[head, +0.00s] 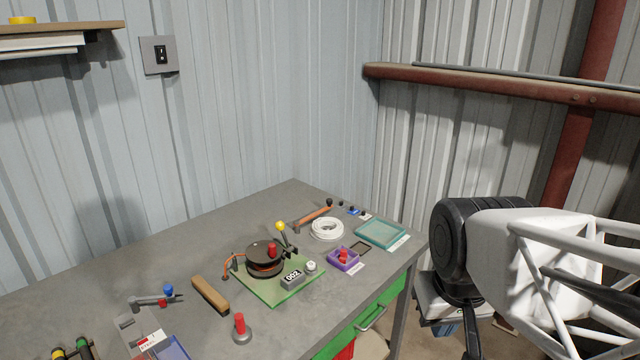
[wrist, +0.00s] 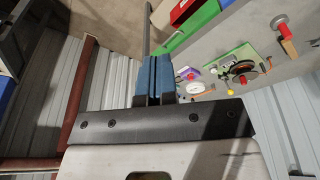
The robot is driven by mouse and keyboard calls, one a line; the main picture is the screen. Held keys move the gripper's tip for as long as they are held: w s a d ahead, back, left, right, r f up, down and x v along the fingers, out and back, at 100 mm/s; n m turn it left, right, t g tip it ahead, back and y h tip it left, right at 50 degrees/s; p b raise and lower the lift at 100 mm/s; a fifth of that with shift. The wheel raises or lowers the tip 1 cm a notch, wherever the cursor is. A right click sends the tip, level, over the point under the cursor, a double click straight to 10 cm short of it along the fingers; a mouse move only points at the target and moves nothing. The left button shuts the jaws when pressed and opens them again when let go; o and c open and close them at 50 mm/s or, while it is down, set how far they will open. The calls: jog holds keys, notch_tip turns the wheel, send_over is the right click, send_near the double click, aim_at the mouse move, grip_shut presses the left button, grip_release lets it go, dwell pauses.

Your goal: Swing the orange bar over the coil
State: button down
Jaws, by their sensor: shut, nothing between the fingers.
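The orange bar (head: 316,215) lies near the back corner of the bench, with a dark knob at its far end and a grey mount at its near end. The white coil (head: 327,229) lies flat just in front of the bar, which runs beside it and not across it. The coil also shows in the wrist view (wrist: 195,88), where the bar is too small to make out surely. My gripper (wrist: 154,60) has blue fingers, shut and empty, pointing away from the bar and coil. In the head view my arm is off the bench's right edge.
A teal tray (head: 380,234) stands right of the coil, and a purple box (head: 343,259) holding a red piece stands in front. A green board (head: 278,290) carries a dark reel and a yellow-knobbed lever (head: 281,228) left of the coil. A red rail (head: 500,87) runs along the wall.

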jog(key=w+a+r+n, duration=0.2)
jog(key=w+r+n, duration=0.15)
jog(key=w, duration=1.15)
jog(key=w+a+r+n+g, duration=0.15)
jog(key=w+n, duration=0.25)
jog(key=w, duration=1.1)
jog(key=w+a+r+n, duration=0.2)
jog(key=w+r+n, duration=0.15)
jog(key=w, duration=1.15)
jog(key=w+a+f+n, duration=0.3)
jog(key=w+f, duration=0.4)
jog(key=w, duration=0.5)
jog(key=w+a+f+n, duration=0.3)
jog(key=w+f, duration=0.4)
jog(key=w, duration=0.5)
jog(key=w+a+f+n+g, duration=0.1)
jog(key=w+a+f+n, duration=0.2)
jog(key=w+f+n, duration=0.2)
jog(key=w+f, duration=0.3)
jog(key=w, duration=0.4)
jog(key=shift+f, duration=0.25)
